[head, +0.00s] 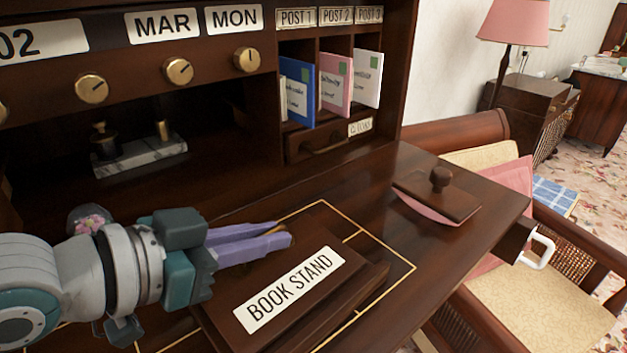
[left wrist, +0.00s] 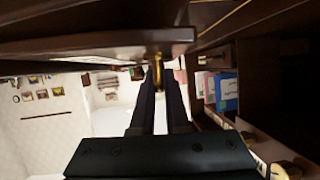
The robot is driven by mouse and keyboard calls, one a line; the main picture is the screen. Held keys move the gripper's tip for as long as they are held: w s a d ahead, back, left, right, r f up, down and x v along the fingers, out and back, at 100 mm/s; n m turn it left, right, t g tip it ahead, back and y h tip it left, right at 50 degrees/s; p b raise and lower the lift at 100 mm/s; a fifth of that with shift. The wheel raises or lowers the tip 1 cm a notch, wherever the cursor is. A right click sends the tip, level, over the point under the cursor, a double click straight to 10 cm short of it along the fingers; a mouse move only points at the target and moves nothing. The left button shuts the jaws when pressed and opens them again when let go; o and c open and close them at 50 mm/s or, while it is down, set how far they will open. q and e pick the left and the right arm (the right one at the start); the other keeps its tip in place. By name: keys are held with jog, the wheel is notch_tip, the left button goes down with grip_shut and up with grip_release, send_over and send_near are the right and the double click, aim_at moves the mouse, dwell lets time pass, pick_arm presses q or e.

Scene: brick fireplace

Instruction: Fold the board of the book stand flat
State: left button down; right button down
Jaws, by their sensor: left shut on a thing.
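The book stand's dark wooden board (head: 318,246), with a white BOOK STAND label (head: 290,289), lies over its base (head: 372,278) on the desk. It looks low and close to the base; its exact tilt is hard to tell. My left gripper (head: 288,238) reaches in from the left, its purple fingers together at the board's far left edge. In the left wrist view the fingers (left wrist: 158,92) close on a small brass piece (left wrist: 158,68) at the edge of a dark wooden panel (left wrist: 100,45), apparently the board. The fingers partly hide the brass piece. My right gripper is out of view.
Letter slots with envelopes (head: 298,92) and a small drawer (head: 325,140) rise behind. A wooden blotter (head: 437,196) sits on the desk to the right, and a marble inkstand (head: 138,156) in the left recess. A cushioned chair (head: 535,300) stands right of the desk.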

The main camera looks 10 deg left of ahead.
pick_arm(q)
jog(key=shift+a+f, duration=0.1)
jog(key=shift+f, duration=0.5)
jog(key=c, duration=0.9)
grip_release()
jog(key=v, duration=1)
jog(key=shift+w+p, duration=0.1)
jog(key=shift+p, duration=0.3)
